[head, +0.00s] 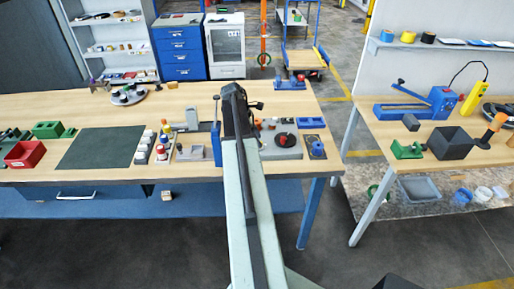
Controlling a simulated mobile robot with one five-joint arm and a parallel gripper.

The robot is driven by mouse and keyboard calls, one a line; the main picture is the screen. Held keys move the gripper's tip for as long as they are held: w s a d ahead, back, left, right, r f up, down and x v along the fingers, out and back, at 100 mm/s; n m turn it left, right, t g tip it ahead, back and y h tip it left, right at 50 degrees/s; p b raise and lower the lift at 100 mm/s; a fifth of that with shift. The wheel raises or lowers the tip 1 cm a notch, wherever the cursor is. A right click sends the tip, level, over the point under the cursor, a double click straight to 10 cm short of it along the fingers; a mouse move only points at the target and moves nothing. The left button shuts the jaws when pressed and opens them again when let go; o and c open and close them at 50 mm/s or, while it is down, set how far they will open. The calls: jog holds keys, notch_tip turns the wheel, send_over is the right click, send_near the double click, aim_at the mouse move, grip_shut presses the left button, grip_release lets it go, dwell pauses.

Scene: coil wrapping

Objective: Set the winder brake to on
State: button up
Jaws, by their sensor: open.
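My arm reaches from the bottom centre over the left wooden bench, with my dark gripper (240,108) at its end above the middle of that bench. My gripper is open, and no object shows held in it. A grey unit with a dark disc and red centre (283,140) lies on the bench just right of my arm; it may be the winder, but I cannot tell surely. My arm hides part of it. A blue upright piece (216,143) stands just left of my arm. No brake lever or its setting can be made out.
The left bench (100,108) also holds a dark mat (101,147), small bottles (163,140), a red bin (25,154) and a round tray (128,96). The right bench (380,131) holds a long blue device (443,100) and a dark box (452,143). Open floor separates the benches.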

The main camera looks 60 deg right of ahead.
jog(key=shift+b+x, duration=0.45)
jog(key=shift+x, duration=0.6)
jog(key=shift+r, duration=0.1)
grip_shut()
dwell(0.4)
